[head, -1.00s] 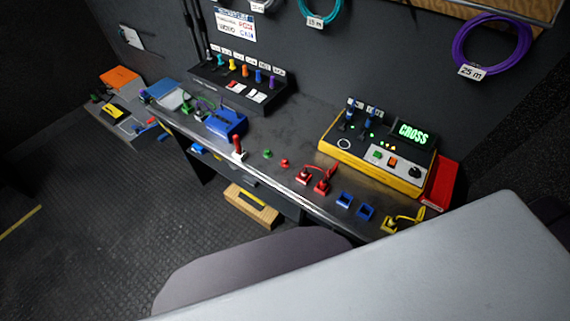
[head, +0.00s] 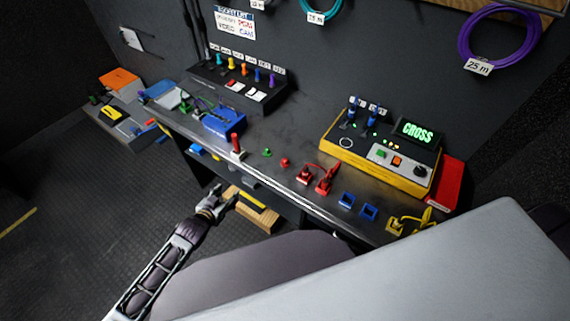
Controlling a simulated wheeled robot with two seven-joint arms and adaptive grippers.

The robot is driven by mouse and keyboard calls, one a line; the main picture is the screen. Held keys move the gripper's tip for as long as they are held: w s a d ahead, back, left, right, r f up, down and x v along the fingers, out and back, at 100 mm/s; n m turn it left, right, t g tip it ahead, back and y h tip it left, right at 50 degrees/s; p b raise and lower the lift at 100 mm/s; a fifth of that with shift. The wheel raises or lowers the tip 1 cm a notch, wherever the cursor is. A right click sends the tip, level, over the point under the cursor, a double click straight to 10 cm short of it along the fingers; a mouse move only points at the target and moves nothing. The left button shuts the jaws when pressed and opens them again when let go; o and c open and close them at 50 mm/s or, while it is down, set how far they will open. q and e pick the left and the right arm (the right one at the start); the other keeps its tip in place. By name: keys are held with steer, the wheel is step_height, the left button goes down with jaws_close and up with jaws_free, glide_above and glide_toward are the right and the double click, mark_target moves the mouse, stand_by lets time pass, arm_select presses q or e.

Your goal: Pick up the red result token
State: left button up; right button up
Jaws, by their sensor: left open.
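The red token (head: 284,162) is a small red piece lying on the dark bench top, near its front edge. A similar small green token (head: 267,152) lies just left of it. My left gripper (head: 226,193) is open and empty. It is in front of the bench, to the left of and below the red token in the picture, apart from it. My right gripper is not in view.
A red-handled piece on a white base (head: 237,152) stands left of the tokens. Red connectors (head: 314,178) and blue sockets (head: 357,206) lie to the right. A yellow tester box (head: 375,158) reading CROSS stands behind them. A wooden block (head: 255,210) shows below the bench.

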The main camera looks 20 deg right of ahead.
arm_select(q)
steer(key=s+d+r+m+h+b, duration=0.1)
steer(key=s+d+r+h, duration=0.1)
steer(key=s+d+r, duration=0.2)
steer(key=s+d+r+m+g+h, duration=0.1)
steer(key=s+d+r, duration=0.4)
steer(key=r, duration=0.7)
steer(key=d+m+h, duration=0.1)
steer(key=d+h, duration=0.1)
steer(key=shift+d+r+b, duration=0.15)
steer(key=shift+d+b, duration=0.2)
steer(key=shift+b, duration=0.05)
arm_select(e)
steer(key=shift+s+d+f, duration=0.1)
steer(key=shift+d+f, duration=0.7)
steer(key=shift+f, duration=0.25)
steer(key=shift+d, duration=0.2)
